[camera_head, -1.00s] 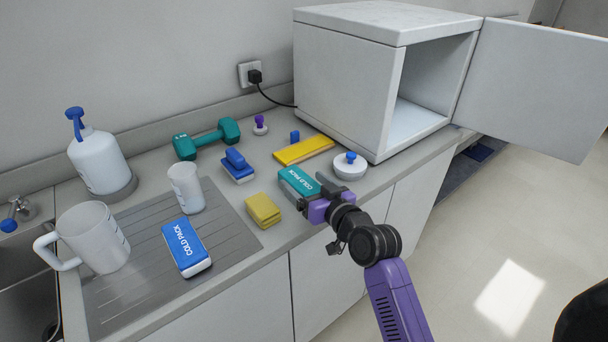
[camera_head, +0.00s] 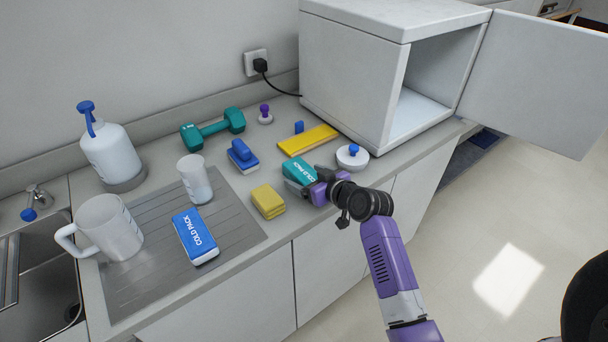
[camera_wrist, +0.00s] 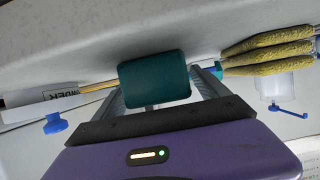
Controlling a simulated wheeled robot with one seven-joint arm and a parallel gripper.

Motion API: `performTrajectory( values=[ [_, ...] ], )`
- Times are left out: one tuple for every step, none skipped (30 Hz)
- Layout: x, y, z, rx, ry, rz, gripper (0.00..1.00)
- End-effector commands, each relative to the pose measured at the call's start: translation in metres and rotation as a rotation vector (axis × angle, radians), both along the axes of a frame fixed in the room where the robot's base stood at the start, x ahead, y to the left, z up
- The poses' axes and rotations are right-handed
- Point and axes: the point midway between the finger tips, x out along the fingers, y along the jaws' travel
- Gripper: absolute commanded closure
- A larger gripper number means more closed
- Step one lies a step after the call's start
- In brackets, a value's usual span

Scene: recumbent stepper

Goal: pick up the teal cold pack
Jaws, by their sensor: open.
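The teal cold pack (camera_head: 297,168) lies on the counter between the yellow sponge stack and the white round item with a blue knob. My gripper (camera_head: 305,182) is low at the pack's near right end and hides part of it. In the wrist view the pack's teal end (camera_wrist: 155,80) faces me. The two grey fingers of my gripper (camera_wrist: 160,88) are apart, one on each side of the pack. I cannot tell whether they touch it.
The yellow sponges (camera_head: 268,201) lie close to the left. The white round item (camera_head: 352,161) stands close to the right. A blue cold pack (camera_head: 195,237) lies on the drainboard. The open white cabinet (camera_head: 350,75) stands behind.

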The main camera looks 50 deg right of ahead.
Motion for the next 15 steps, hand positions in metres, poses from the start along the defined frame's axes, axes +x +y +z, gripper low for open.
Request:
performTrajectory(
  values=[
    [0.0054,-0.0015,-0.0014,0.001,0.001,0.001,0.15],
    [0.0074,-0.0025,-0.0025,0.0,0.001,0.0,0.15],
    [0.0094,-0.0033,-0.0039,0.0,0.001,0.0,0.15],
    [0.0105,-0.0036,-0.0046,0.0,0.001,0.0,0.15],
    [0.0112,-0.0038,-0.0051,0.0,0.001,0.0,0.15],
    [0.0118,-0.0038,-0.0057,0.0,0.001,0.0,0.15],
    [0.012,-0.0039,-0.006,0.0,0.001,0.0,0.15],
    [0.012,-0.0038,-0.0061,0.0,0.001,0.0,0.15],
    [0.0119,-0.0037,-0.006,0.0,0.001,0.0,0.15],
    [0.0119,-0.0037,-0.006,0.0,0.001,0.0,0.15],
    [0.0118,-0.0037,-0.006,0.0,0.001,0.0,0.15],
    [0.0118,-0.0037,-0.0059,0.0,0.001,0.0,0.17],
    [0.0118,-0.0037,-0.0059,0.0,0.001,0.0,0.23],
    [0.0117,-0.0037,-0.0058,0.0,0.001,0.0,0.29],
    [0.0117,-0.0037,-0.0058,0.0,0.0,0.0,0.37]
  ],
)
